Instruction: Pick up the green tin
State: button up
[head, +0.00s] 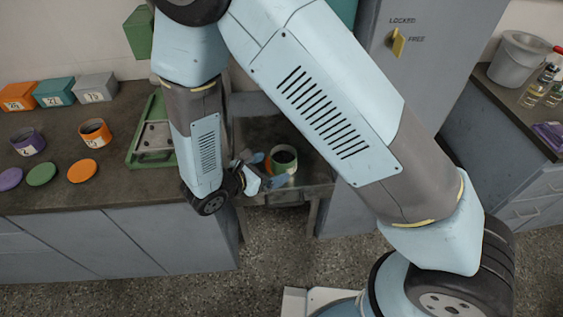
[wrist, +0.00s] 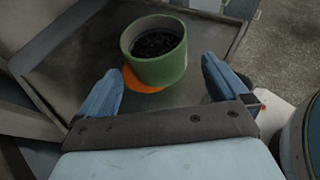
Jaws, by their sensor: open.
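The green tin (wrist: 158,66) stands upright on a grey metal tray and holds dark granular stuff. In the head view the tin (head: 283,165) is just right of my gripper, with its near side partly covered. My gripper (wrist: 165,88) is open and empty in the wrist view, with one blue finger on each side below the tin. I cannot tell how far ahead. In the head view my gripper (head: 265,172) points toward the tin.
An orange disc (wrist: 143,82) lies partly under or behind the tin. The tray (wrist: 75,65) has a raised rim. The left bench (head: 100,185) carries purple and orange tins, loose lids and numbered boxes. A grey cabinet (head: 420,70) with a yellow switch stands at right.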

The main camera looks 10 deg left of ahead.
aim_at(291, 158)
jog(key=shift+x, duration=3.3)
jog(key=shift+w+a, duration=0.1)
jog(key=shift+a, duration=0.05)
jog(key=c, duration=1.1)
